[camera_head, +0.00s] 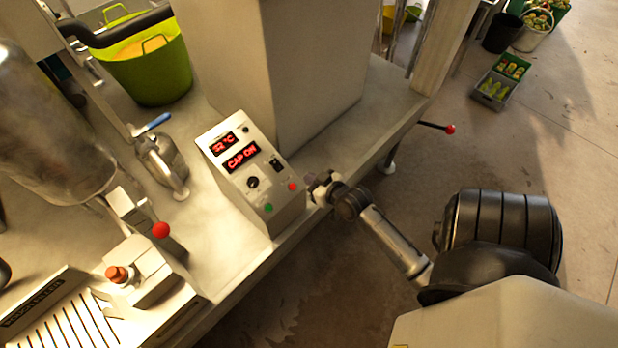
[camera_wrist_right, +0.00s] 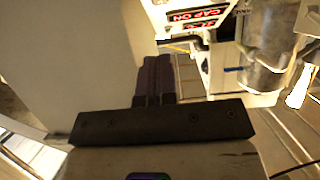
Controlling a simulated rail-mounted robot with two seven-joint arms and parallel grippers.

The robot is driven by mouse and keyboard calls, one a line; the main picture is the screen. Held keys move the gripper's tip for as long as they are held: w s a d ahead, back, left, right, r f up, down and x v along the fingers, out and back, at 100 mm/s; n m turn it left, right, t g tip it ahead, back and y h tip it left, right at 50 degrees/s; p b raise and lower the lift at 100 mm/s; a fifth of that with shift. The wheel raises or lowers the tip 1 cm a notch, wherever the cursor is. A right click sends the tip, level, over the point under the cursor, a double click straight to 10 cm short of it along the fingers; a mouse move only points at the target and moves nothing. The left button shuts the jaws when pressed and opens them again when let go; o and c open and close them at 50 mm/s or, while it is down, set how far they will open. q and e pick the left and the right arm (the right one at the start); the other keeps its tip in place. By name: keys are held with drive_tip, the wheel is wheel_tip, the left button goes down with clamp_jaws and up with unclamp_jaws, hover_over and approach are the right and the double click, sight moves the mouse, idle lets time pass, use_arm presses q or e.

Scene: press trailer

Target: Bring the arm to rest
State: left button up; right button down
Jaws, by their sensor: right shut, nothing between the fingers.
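My right arm comes in from the lower right in the head view. Its gripper (camera_head: 322,188) is at the right side of the control box (camera_head: 245,170), near the edge of the trailer deck; I cannot tell whether it touches the box. In the right wrist view the dark fingers of the right gripper (camera_wrist_right: 154,75) are together with nothing between them. The control box also shows in the wrist view (camera_wrist_right: 190,40), with its red display reading CAP ON. In the head view the displays read 32 °C and CAP ON. My left gripper is not in view.
A large beige housing (camera_head: 300,70) stands behind the box. A valve with a blue handle (camera_head: 160,160), a red-knobbed lever (camera_head: 161,230) and a steel tank (camera_head: 45,130) are to the left. A red-tipped lever (camera_head: 437,127) sticks out at right. Open floor (camera_head: 530,140) lies beyond.

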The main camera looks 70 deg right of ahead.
idle(0.6)
drive_tip(key=s+a+f+g+y, duration=0.2)
drive_tip(key=s+a+f+g, duration=0.1)
drive_tip(key=f+g, duration=0.15)
drive_tip(key=s+a+r+n+g+y, duration=0.1)
drive_tip(key=s+a+r+n+g, duration=0.3)
drive_tip(key=a, duration=0.6)
drive_tip(key=s+a+n+g+y, duration=0.15)
drive_tip(key=s+a, duration=0.35)
drive_tip(key=a, duration=0.6)
wheel_tip(320, 180, up, 18)
drive_tip(key=p, duration=1.8)
drive_tip(key=shift+s+d+r+t, duration=0.2)
drive_tip(key=shift+s+d+t, duration=0.1)
drive_tip(key=shift+s+d, duration=0.1)
